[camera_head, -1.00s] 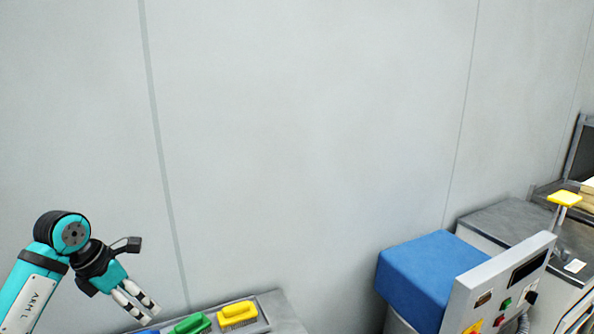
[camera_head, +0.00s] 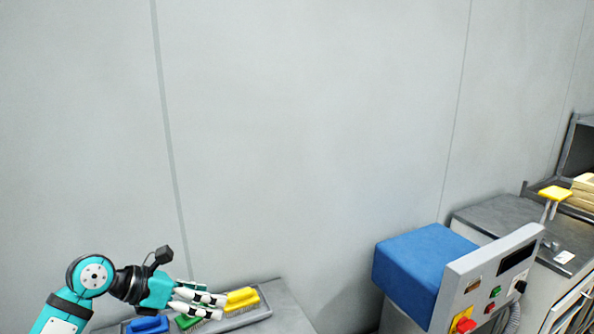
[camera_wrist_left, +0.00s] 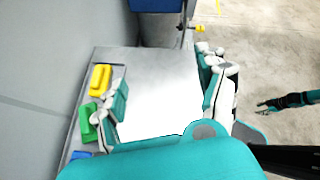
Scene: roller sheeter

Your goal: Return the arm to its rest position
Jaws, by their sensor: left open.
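My left gripper (camera_head: 221,307) is at the lower left of the head view, over the brush tray, open with nothing between its fingers. Its two white-tipped fingers point right and partly cover the green brush (camera_head: 184,323). In the left wrist view the fingers of this gripper (camera_wrist_left: 165,95) stand wide apart above a bare metal tabletop (camera_wrist_left: 155,80). A teal and black arm end (camera_wrist_left: 288,101), probably my right one, shows small at the right edge of that view; its jaws are too small to read.
A grey tray (camera_head: 262,303) holds blue (camera_head: 147,325), green and yellow (camera_head: 242,297) brushes. A machine with a blue cover (camera_head: 420,270) and control panel (camera_head: 490,285) stands at right. A yellow-topped handle (camera_head: 555,192) is beyond it. A grey wall (camera_head: 310,130) is behind.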

